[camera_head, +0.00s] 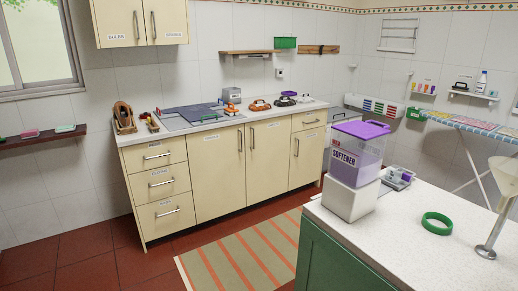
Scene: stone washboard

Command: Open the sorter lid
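No thing in view can be surely told as the sorter. A white unit with several coloured stripes (375,105) stands past the right end of the far counter; I cannot tell whether it is the sorter or whether its top is a lid. A clear purple bin marked SOFTENER (357,150) stands on a white block (350,199) on the near counter, and its purple lid (362,129) looks closed. Neither of my grippers is in view.
A green ring (437,223) and a metal funnel stand (487,250) are on the near white counter (400,265). A cream cabinet (219,170) runs along the back wall. A striped rug (243,255) lies on the open red floor. An ironing board (478,128) is at right.

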